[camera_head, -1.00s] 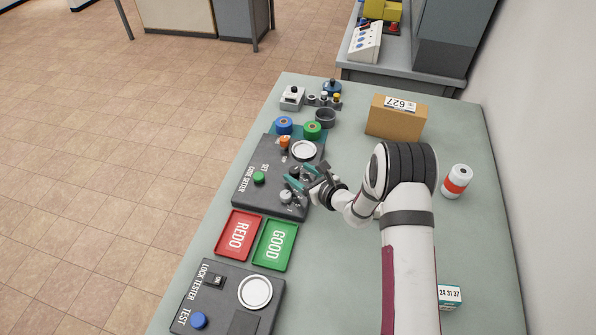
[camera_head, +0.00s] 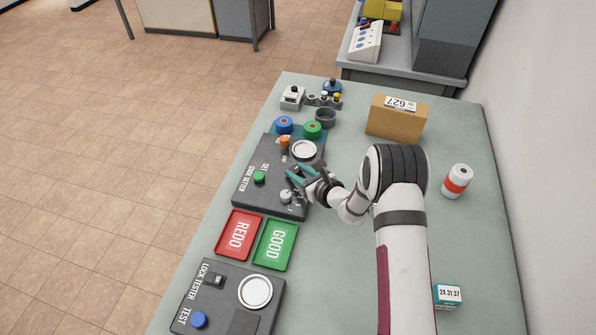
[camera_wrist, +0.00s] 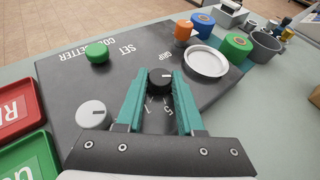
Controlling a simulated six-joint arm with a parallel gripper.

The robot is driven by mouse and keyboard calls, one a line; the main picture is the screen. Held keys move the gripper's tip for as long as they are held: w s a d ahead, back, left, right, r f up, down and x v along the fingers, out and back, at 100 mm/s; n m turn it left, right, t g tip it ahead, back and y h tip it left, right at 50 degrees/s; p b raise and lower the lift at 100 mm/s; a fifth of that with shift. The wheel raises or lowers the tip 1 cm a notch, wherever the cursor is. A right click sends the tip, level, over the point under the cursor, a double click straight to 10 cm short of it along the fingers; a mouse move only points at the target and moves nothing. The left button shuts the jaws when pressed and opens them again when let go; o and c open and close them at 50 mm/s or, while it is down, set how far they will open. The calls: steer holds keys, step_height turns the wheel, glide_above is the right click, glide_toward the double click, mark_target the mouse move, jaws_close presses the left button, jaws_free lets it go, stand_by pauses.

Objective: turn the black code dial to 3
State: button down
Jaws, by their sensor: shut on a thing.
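The black code dial (camera_wrist: 160,78) sits on the dark code setter box (camera_head: 247,188). A short white mark on its top points toward the right in the wrist view. My gripper (camera_wrist: 158,80) has its teal fingers on both sides of the dial and is shut on it. The digits 1 and 5 show on the box between the fingers; other digits are hidden, so I cannot tell which number the mark meets. In the camera_head view my gripper (camera_head: 298,175) covers most of the dial.
A grey dial (camera_wrist: 92,115) stands close to the fingers. The box also has a green SET button (camera_head: 259,177), an orange knob (camera_head: 285,142) and a white round plate (camera_head: 304,151). Red (camera_head: 238,235) and green (camera_head: 275,244) trays lie in front.

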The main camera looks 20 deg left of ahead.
steer(key=m+t+h, duration=0.2)
steer(key=shift+s+a+m, duration=0.15)
steer(key=shift+a+m, duration=0.15)
steer(key=shift+m+t+h, duration=0.7)
steer(key=shift+m+h, duration=0.3)
steer(key=shift+h, duration=0.2)
steer(key=c, duration=0.5)
jaws_free()
steer(key=v, duration=1.6)
